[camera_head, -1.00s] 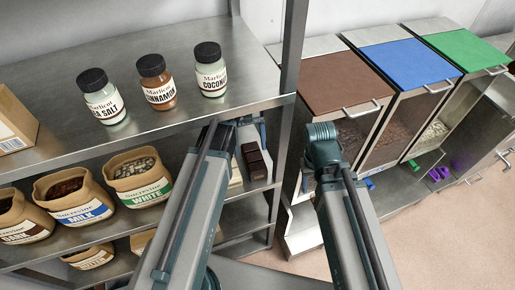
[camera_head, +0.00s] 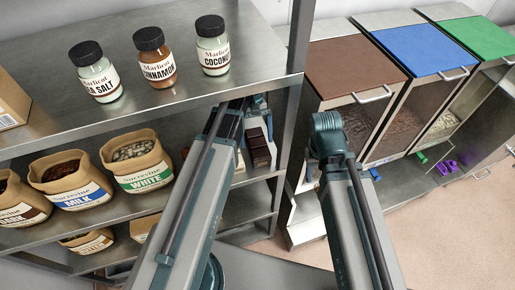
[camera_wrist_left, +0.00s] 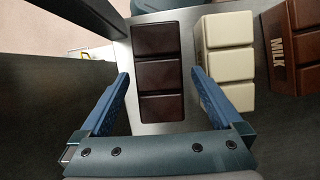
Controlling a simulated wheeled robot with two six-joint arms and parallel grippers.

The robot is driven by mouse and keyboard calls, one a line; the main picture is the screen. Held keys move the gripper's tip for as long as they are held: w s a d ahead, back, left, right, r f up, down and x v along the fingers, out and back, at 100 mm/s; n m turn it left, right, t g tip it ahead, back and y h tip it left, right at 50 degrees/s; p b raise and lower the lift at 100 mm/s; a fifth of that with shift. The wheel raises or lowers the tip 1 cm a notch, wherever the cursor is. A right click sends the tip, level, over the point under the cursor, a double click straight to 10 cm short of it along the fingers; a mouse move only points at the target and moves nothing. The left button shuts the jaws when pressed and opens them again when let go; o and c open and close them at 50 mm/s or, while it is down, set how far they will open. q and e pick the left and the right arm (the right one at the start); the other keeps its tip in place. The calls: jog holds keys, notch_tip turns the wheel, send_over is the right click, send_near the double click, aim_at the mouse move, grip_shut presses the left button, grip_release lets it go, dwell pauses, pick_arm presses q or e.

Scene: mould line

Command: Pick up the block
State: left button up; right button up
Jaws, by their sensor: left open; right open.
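A dark brown chocolate block (camera_wrist_left: 158,55) of several segments lies on a grey surface, straight ahead of my left gripper (camera_wrist_left: 160,75) in the left wrist view. The gripper is open, with one blue finger on each side of the block's near part and nothing visibly clamped. The dark block also shows in the head view (camera_head: 258,151), on the middle shelf under the left arm's end. A cream block (camera_wrist_left: 229,60) and a milk-brown block marked MILK (camera_wrist_left: 296,45) lie to its right. My right arm is raised at the right; its jaws are hidden behind its wrist.
Spice jars (camera_head: 156,62) stand on the upper shelf (camera_head: 185,95). Sacks (camera_head: 137,160) of chocolate pieces stand on the middle shelf. A shelf post (camera_head: 298,50) rises between the arms. Lidded bins (camera_head: 350,65) stand at the right.

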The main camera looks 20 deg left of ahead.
aim_at(259, 156)
pick_arm(q)
jog(key=b+x, duration=0.3)
jog(key=x, duration=0.1)
jog(key=shift+d, duration=0.1)
grip_shut()
dwell(0.3)
